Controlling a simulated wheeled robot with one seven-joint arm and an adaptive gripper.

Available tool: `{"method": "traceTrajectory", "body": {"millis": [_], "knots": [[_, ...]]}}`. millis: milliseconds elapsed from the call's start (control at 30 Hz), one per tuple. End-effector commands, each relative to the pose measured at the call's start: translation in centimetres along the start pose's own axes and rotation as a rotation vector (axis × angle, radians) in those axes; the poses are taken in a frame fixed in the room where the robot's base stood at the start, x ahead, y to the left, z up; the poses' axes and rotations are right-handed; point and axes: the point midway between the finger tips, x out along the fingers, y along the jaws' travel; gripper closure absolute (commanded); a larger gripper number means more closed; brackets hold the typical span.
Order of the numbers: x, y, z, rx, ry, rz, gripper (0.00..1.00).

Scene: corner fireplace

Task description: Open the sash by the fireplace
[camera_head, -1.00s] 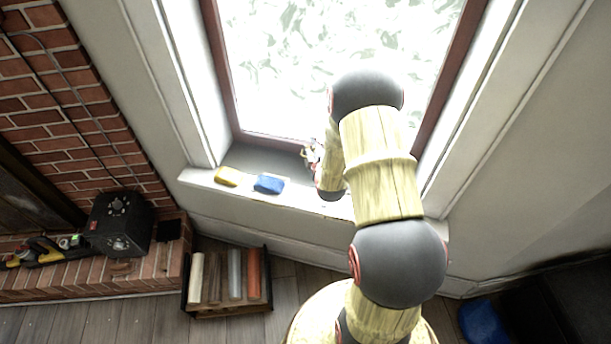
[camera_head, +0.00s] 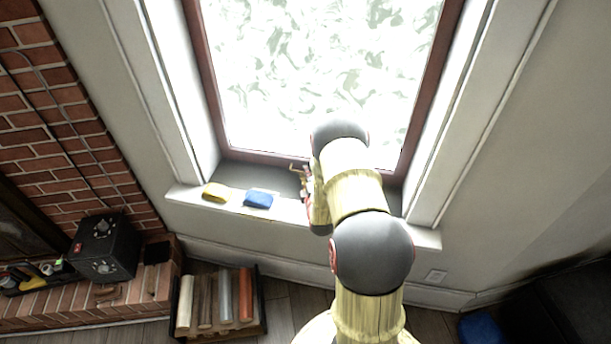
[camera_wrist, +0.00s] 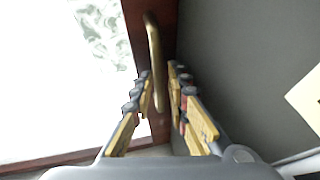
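The sash (camera_head: 325,70) is a tall glass pane in a dark red-brown frame, and it looks closed in its opening. A slim brass handle (camera_head: 295,169) sits at its bottom rail; it also shows in the wrist view (camera_wrist: 155,60), standing off the dark rail. My gripper (camera_head: 304,184) is at the handle, just above the sill, partly hidden by my arm. In the wrist view my gripper (camera_wrist: 160,73) has its two fingers apart, with the handle's near end between them. The handle is close to the left finger, and a gap shows at the right one. Contact cannot be told.
A yellow item (camera_head: 215,192) and a blue item (camera_head: 259,199) lie on the white sill (camera_head: 182,194) left of my gripper. A log crate (camera_head: 264,322) stands on the floor below. A black box (camera_head: 103,246) sits on the brick hearth (camera_head: 60,301) at left.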

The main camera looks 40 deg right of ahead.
Motion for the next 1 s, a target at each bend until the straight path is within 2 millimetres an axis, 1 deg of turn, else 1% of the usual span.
{"method": "traceTrajectory", "body": {"millis": [100,333,600,633,1000], "knots": [[0.41,0.03,-0.02,0.000,0.000,0.001,0.83],[0.43,0.08,-0.02,0.000,0.000,0.000,0.84],[0.41,0.06,-0.03,0.000,0.000,0.000,0.99],[0.41,0.06,-0.03,0.000,0.000,0.000,1.00],[0.39,0.01,-0.03,0.001,0.000,-0.001,1.00]]}}
